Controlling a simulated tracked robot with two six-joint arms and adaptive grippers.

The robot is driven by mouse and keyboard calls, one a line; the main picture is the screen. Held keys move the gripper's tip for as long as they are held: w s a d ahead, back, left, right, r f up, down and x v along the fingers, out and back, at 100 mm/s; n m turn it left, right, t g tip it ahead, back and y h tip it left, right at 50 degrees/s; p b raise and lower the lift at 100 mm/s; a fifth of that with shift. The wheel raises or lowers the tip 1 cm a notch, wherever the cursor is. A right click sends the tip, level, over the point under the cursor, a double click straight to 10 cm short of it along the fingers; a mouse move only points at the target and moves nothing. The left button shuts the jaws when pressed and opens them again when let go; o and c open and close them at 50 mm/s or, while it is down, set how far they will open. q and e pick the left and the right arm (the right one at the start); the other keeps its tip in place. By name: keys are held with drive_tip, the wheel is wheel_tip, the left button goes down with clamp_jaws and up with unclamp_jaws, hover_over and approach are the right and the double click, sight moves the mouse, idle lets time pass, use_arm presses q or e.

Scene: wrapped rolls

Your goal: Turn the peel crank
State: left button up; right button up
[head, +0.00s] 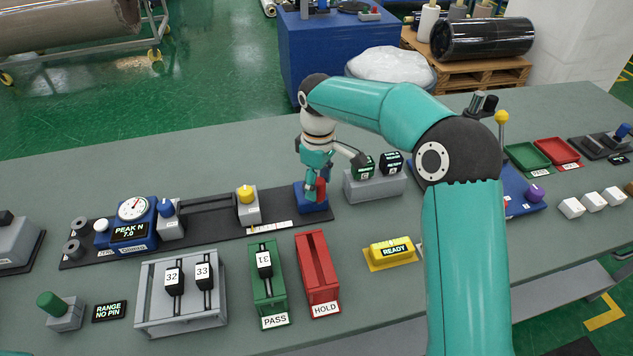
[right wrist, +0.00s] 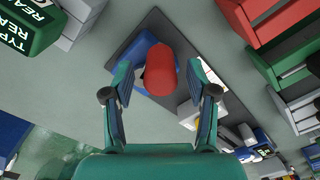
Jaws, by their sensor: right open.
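The crank's red handle (head: 321,187) stands on a blue block (head: 313,205) at the right end of a dark base plate on the bench. My right gripper (head: 315,192) is pointed down at the handle from above and partly hides it. In the right wrist view, the red handle (right wrist: 161,70) lies between the two open fingers of my right gripper (right wrist: 163,82), with visible gaps on both sides. Part of the blue block (right wrist: 127,62) shows behind it. My left gripper is not in view.
A round gauge (head: 132,208) and a yellow-topped grey post (head: 248,205) stand left on the same plate. Green PASS (head: 269,299) and red HOLD (head: 318,280) trays lie in front. A grey stand (head: 375,187) with dark blocks sits close right of my gripper.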

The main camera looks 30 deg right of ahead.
clamp_jaws()
drive_tip(key=shift+w+a+r+m, duration=0.1)
drive_tip(key=shift+a+m, duration=0.15)
drive_tip(key=shift+m, duration=0.45)
drive_tip(key=shift+a+m, duration=0.2)
drive_tip(key=shift+m, duration=0.5)
unclamp_jaws()
wheel_tip(320, 180, up, 12)
idle(0.4)
